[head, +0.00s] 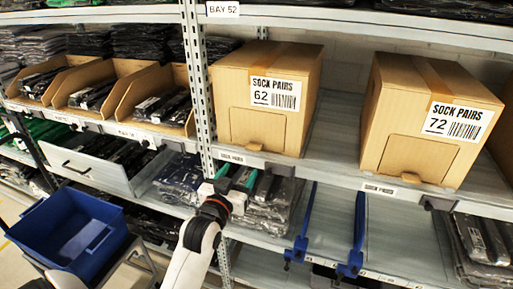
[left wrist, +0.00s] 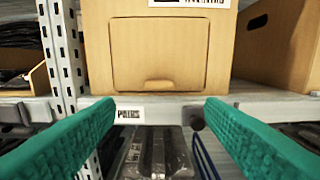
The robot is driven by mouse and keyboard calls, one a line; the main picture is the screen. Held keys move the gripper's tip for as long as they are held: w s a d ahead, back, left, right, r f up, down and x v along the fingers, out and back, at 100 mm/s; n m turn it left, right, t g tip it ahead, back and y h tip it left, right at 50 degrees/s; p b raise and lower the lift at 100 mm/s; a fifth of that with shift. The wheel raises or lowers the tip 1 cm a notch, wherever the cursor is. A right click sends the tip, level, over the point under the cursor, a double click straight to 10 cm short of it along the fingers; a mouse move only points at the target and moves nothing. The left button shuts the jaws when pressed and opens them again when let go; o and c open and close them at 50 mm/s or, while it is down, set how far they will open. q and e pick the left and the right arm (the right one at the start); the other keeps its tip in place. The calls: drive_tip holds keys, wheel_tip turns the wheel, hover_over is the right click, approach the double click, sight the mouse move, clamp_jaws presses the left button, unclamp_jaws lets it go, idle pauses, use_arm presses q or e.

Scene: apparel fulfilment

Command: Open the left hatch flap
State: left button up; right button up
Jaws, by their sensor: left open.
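The left carton (head: 266,95), labelled Sock Pairs 62, stands on the shelf in the head view. Its hatch flap (head: 258,128) is a cut panel low on the front and is closed. In the left wrist view the same flap (left wrist: 157,55) faces me, flat in the carton front, with a small curved notch at its lower edge. My left gripper (head: 238,178) is below the carton, just under the shelf lip. Its green fingers (left wrist: 160,140) are spread apart with nothing between them, and do not touch the flap. My right gripper is not in view.
A second carton (head: 430,118), labelled Sock Pairs 72, stands to the right. The shelf edge (left wrist: 170,108) lies between my fingers and the flap. Bagged garments (head: 270,205) sit below, beside blue dividers (head: 357,235). A metal upright (head: 197,85) is close on the left.

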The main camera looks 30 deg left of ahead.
sight(253, 150)
use_arm(q)
drive_tip(key=p+x, duration=0.1)
drive_tip(key=x, duration=0.9)
drive_tip(key=shift+x, duration=0.8)
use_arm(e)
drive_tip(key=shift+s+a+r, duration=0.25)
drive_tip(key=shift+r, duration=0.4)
use_arm(q)
drive_tip(key=shift+c, duration=0.4)
